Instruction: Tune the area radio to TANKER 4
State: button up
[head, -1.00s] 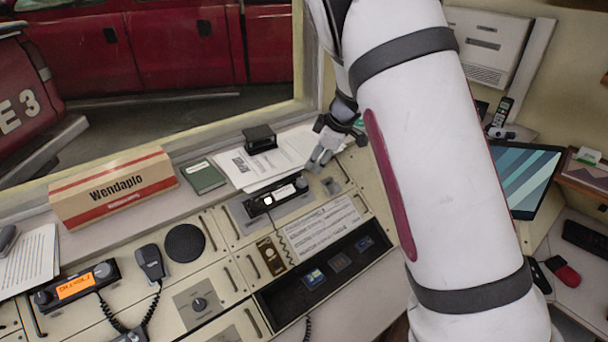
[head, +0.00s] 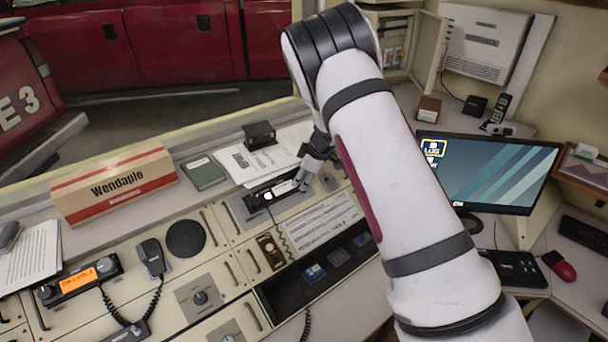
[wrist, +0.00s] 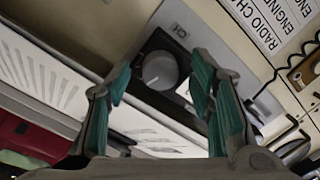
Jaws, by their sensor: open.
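A black radio (head: 262,197) with a small pale display is set in the console's middle; its text is too small to read. My gripper (head: 301,183) is low over its right end and hides that part. In the wrist view, a round dark grey knob (wrist: 160,70) by the letters "CH" sits between my gripper's two spread teal fingers (wrist: 161,84). The fingers look apart from the knob; contact cannot be told. A second radio (head: 80,280) with an orange display and a corded microphone stands at the left; its text is blurred.
A printed sheet (head: 323,222) lies below the middle radio; in the wrist view its lines begin "RADIO CH" and "ENGINE". Papers (head: 247,163), a black box (head: 259,135) and a green book (head: 203,173) lie behind. A monitor (head: 500,180) stands right of my arm.

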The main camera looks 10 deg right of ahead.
jog(key=c, duration=1.2)
jog(key=shift+o, duration=0.2)
jog(key=shift+n, duration=0.3)
jog(key=n+b, duration=0.1)
jog(key=n, duration=0.3)
jog(key=shift+n, duration=0.3)
jog(key=n, duration=0.5)
jog(key=shift+s+t+h, duration=0.1)
jog(key=shift+t+h, duration=0.2)
jog(key=shift+h, duration=0.1)
jog(key=n+p, duration=0.1)
jog(key=n, duration=0.5)
jog(key=shift+s+t, duration=0.15)
jog(key=shift+t, duration=0.15)
jog(key=shift+f+n+p, duration=0.1)
jog(key=shift+n+p, duration=1.2)
jog(key=shift+n, duration=1.2)
